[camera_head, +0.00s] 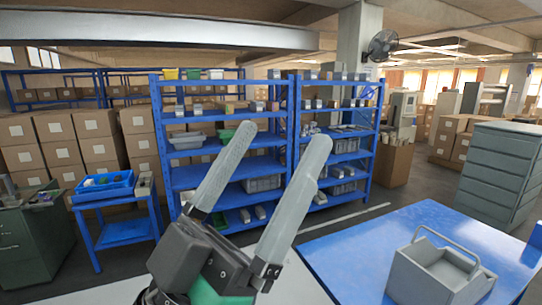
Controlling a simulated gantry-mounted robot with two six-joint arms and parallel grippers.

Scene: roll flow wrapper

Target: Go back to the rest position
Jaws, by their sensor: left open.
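My left gripper (283,140) rises from the lower middle of the head view. Its two long grey fingers point up and stand apart, with nothing between them but the blue shelving behind. The gripper is open and empty, held in the air left of the blue table (350,244). My right gripper is not in the picture.
A grey tote with a handle (430,275) stands on the blue table at the lower right. Blue shelving (292,110) with bins stands behind. A small blue stand (125,232) carries a blue tray at left. Grey drawers (500,170) stand at right. Stacked cartons (60,150) fill the back left.

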